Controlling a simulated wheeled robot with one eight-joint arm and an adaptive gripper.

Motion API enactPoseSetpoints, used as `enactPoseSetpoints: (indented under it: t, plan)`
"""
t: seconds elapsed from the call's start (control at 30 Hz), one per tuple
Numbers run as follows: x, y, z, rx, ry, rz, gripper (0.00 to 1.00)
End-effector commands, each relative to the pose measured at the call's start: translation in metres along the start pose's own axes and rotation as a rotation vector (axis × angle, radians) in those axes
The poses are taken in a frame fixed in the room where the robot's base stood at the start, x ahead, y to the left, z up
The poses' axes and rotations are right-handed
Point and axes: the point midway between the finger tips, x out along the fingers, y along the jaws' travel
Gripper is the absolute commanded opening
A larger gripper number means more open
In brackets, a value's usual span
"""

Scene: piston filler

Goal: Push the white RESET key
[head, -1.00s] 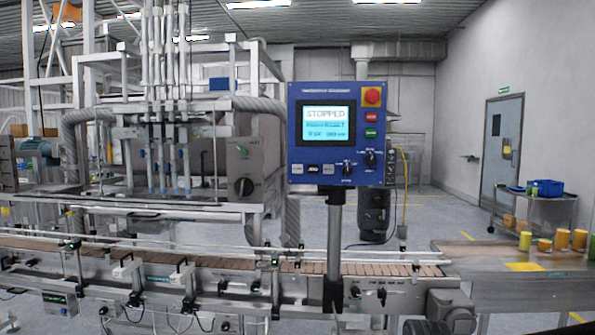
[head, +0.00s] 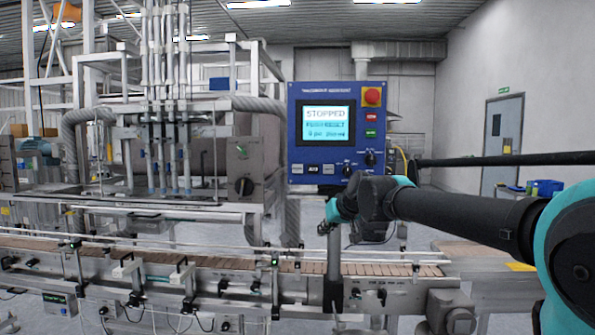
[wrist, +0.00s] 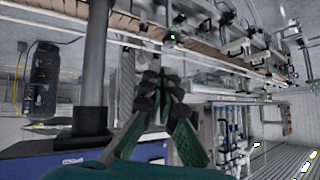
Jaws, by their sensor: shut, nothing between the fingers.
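The blue control panel (head: 337,98) stands on a grey post (head: 334,265), its screen (head: 326,123) reading STOPPED. A row of small keys sits at its lower left. The leftmost key (head: 297,169) is pale, and another pale key (head: 328,169) is at the row's right. The lettering is too small to tell which is RESET. In the wrist view my gripper (wrist: 160,82) is shut and empty. The panel's blue edge (wrist: 50,158) shows there at lower left, its keys out of view.
A red stop button (head: 372,96), red and green keys and black knobs (head: 370,159) share the panel. A conveyor with rails (head: 210,275) runs below. The filler frame (head: 165,110) stands left. A side table is partly hidden behind my arm.

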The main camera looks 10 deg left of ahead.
Motion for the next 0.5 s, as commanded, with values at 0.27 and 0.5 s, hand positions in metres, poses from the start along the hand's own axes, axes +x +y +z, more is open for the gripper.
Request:
enactPoseSetpoints:
  t: [0.27,0.5]
  plan:
    - [-0.025,-0.057,-0.103,-0.034,0.113,-0.078,0.00]
    - [-0.044,-0.088,-0.153,-0.044,0.175,-0.116,0.00]
